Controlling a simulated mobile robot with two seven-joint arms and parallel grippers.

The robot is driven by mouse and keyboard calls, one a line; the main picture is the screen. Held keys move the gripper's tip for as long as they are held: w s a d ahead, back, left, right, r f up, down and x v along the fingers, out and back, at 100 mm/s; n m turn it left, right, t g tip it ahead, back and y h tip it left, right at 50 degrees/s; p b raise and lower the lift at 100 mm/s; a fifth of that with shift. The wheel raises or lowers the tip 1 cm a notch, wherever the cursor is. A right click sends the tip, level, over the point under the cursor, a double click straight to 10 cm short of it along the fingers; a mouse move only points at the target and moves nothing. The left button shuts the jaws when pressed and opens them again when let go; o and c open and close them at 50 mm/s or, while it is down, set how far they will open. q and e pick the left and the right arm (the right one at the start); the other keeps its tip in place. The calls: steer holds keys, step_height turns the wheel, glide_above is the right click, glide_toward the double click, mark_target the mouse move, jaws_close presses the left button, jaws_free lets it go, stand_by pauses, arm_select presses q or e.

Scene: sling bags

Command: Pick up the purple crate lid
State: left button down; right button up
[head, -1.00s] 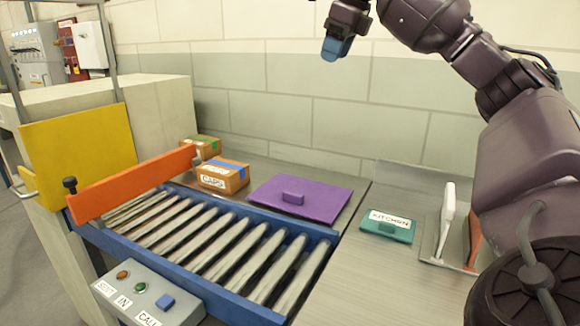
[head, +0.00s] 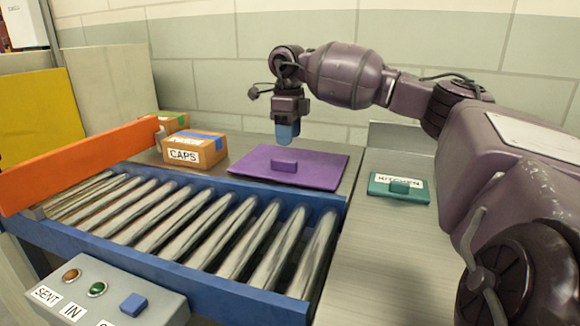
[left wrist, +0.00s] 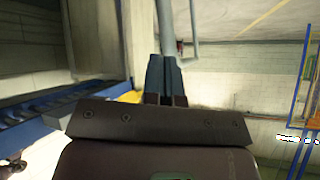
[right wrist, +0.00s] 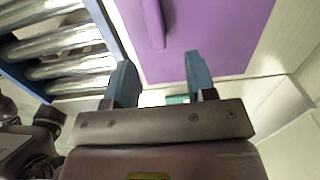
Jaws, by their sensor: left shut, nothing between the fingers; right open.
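The purple crate lid (head: 315,168) lies flat on the grey surface behind the roller conveyor, with a small raised block handle (head: 284,165) on top. It also fills the top of the right wrist view (right wrist: 215,30), where its handle (right wrist: 152,24) shows as a bar. My right gripper (head: 286,140) points down above the lid, close over the handle in the head view; in the right wrist view its fingers (right wrist: 158,80) are apart with nothing between them. My left gripper (left wrist: 163,75) shows only in the left wrist view, shut and empty, away from the lid.
A CAPS box (head: 195,151) stands left of the lid, with another box behind it. The teal KITCHEN lid (head: 400,188) lies to the right. The conveyor's blue rail (head: 250,290), an orange bar (head: 80,165) and a button panel (head: 105,298) are in front and left.

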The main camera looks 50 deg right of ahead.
mark_target(288, 160)
steer(key=shift+a+f, duration=0.2)
steer(key=shift+f, duration=3.6)
jaws_close()
